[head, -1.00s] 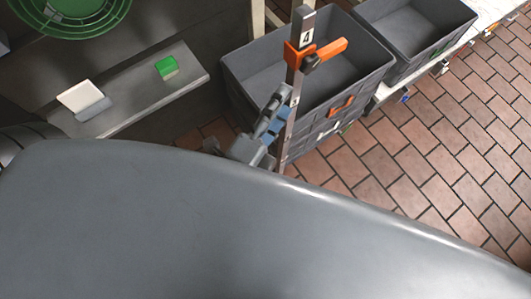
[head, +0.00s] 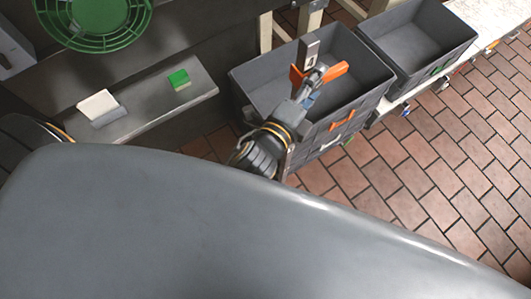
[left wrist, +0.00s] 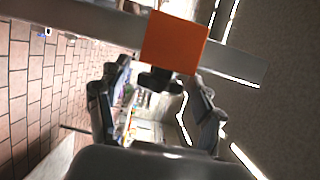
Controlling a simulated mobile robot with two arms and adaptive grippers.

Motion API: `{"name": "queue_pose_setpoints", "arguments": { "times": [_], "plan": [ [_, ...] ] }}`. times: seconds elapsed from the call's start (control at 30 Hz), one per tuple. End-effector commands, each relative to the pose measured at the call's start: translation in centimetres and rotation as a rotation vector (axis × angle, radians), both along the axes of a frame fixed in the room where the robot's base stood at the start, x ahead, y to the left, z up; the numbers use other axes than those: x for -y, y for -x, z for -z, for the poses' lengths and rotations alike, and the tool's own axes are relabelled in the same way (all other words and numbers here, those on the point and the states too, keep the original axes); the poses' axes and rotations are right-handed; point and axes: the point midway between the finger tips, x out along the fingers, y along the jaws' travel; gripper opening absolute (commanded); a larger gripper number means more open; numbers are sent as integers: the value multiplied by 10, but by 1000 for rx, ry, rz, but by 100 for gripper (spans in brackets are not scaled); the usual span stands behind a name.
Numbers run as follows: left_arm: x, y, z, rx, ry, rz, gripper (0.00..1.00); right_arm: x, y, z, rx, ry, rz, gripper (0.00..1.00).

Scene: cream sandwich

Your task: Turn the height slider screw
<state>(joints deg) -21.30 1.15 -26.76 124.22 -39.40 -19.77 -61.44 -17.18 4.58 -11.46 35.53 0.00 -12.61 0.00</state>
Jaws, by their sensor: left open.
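The orange height slider (head: 335,70) sits on an upright grey metal post (head: 309,46) in front of the grey bins. In the left wrist view the slider's orange block (left wrist: 174,43) is clamped on the post, with the dark screw knob (left wrist: 158,80) beneath it. My left gripper (head: 313,82) is at the slider and hides part of it in the head view. In the left wrist view the gripper (left wrist: 160,88) is open, its fingers on either side of the knob. Contact with the knob cannot be told. My right gripper is not in view.
Grey bins (head: 240,92) stand behind and beside the post, with another bin (head: 462,42) to the right. A grey shelf (head: 145,108) holds a green-and-white block (head: 179,80) and a pale block (head: 98,105). A green basket (head: 95,38) hangs upper left. Brick floor is clear at right.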

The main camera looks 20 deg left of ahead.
Motion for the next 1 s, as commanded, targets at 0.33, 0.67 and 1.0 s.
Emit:
{"name": "queue_pose_setpoints", "arguments": {
  "times": [0.33, 0.67, 1.0],
  "plan": [
    [-1, 7, -5, -180, -129, 3, 67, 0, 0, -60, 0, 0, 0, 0],
    [-16, 73, -17, -177, -125, 2, 67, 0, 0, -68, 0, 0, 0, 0],
    [-30, 133, -30, -176, -124, 0, 67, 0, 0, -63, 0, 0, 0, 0]
  ]
}}
